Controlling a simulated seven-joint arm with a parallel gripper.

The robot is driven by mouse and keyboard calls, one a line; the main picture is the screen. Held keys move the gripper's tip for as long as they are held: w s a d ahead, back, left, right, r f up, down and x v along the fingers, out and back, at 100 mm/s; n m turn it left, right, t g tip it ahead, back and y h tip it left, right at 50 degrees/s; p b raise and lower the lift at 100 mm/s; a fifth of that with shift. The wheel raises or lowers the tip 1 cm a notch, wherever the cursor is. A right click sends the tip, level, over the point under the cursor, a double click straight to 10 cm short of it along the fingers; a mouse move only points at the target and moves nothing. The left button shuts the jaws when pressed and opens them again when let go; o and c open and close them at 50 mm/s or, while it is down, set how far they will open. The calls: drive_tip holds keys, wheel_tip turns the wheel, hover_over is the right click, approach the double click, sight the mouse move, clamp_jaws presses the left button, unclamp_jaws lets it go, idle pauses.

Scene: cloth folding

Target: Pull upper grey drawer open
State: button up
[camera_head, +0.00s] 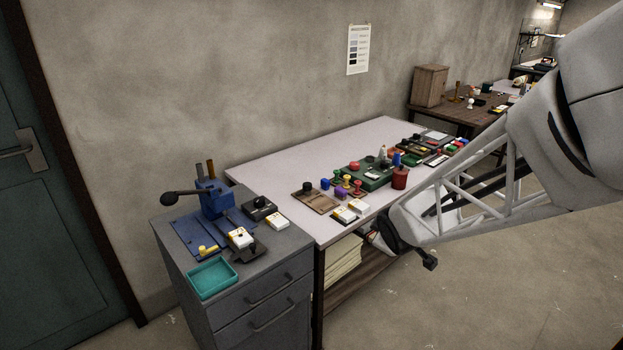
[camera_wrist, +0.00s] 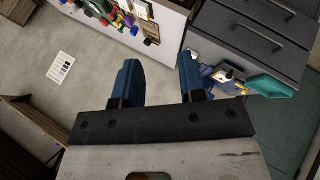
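The grey drawer cabinet (camera_head: 195,308) stands at the lower left in the head view, with its drawers looking shut. The upper grey drawer (camera_head: 265,275) has a bar handle (camera_head: 270,291). In the wrist view the cabinet appears turned at the upper right, with the upper drawer's handle (camera_wrist: 258,39) nearest the cabinet top. My gripper (camera_wrist: 158,62) has two blue fingers spread wide, with nothing between them. In the head view it is right of the cabinet, by the table's front edge, apart from the handle; its fingers are hard to make out there.
A lower handle (camera_head: 273,319) sits below the upper one. A teal tray (camera_head: 212,278) and a blue press (camera_head: 214,198) stand on the cabinet. The table (camera_head: 290,172) beside it carries stamps and boxes, with a paper stack (camera_head: 343,262) underneath. Floor in front looks clear.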

drive_tip(key=w+a+f+n+y, duration=0.2)
drive_tip(key=w+a+f+n, duration=0.3)
drive_tip(key=w+a+f, duration=0.15)
drive_tip(key=n+g+y, duration=0.3)
drive_tip(key=n+y, duration=0.9)
drive_tip(key=n, duration=0.1)
approach(274, 293)
drive_tip(key=x, duration=0.2)
drive_tip(key=shift+w+a+f, duration=0.2)
drive_tip(key=shift+f, duration=0.05)
drive_tip(key=shift+a, duration=0.1)
drive_tip(key=shift+x, duration=3.8)
drive_tip(key=shift+w, duration=0.1)
clamp_jaws()
